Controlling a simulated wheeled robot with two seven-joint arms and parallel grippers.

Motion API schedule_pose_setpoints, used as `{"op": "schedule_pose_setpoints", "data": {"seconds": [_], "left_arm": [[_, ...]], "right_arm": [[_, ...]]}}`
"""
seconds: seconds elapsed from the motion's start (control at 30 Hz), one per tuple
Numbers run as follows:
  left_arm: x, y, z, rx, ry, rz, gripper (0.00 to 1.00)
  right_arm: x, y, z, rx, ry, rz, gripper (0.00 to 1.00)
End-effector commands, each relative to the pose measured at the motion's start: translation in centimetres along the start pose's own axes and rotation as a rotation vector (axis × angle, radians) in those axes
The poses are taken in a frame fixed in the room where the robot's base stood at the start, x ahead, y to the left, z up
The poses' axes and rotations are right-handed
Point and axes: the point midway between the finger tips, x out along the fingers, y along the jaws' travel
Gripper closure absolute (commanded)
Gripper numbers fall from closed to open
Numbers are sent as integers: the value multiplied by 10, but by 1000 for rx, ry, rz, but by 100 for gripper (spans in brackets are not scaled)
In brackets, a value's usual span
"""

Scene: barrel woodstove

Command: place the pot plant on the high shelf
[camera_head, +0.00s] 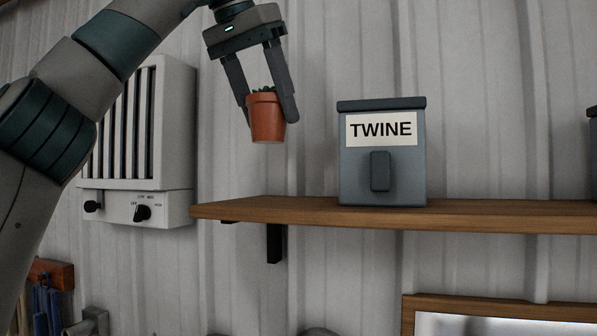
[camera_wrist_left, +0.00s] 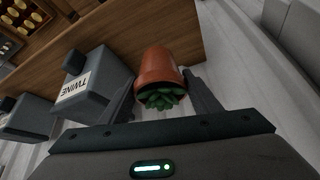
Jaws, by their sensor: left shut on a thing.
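The pot plant, a small terracotta pot (camera_head: 267,118) with a green succulent, hangs upright in my left gripper (camera_head: 268,108). The gripper points down and its fingers are shut on the pot from two sides. The pot is held above the left part of the wooden high shelf (camera_head: 480,216), with a clear gap below it. In the left wrist view the pot (camera_wrist_left: 158,66) sits between the fingers (camera_wrist_left: 160,95), with the shelf (camera_wrist_left: 130,20) beyond it. My right gripper is in neither view.
A grey TWINE box (camera_head: 383,175) stands on the shelf to the right of the pot; it also shows in the left wrist view (camera_wrist_left: 92,88). The shelf's left end is bare. A white wall heater (camera_head: 150,150) is at the left. A framed panel (camera_head: 500,316) is below.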

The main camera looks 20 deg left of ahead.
Motion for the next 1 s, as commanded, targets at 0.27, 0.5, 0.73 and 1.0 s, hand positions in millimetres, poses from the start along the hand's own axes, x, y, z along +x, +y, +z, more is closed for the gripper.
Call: {"op": "schedule_pose_setpoints", "data": {"seconds": [0.27,0.5,0.73,1.0], "left_arm": [[26,-1,15,3,0,1,74],[47,0,27,2,1,0,74],[49,0,29,1,3,0,74],[54,0,31,1,1,1,74]], "right_arm": [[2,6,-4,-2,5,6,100],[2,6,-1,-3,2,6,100],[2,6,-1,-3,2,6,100],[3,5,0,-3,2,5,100]]}}
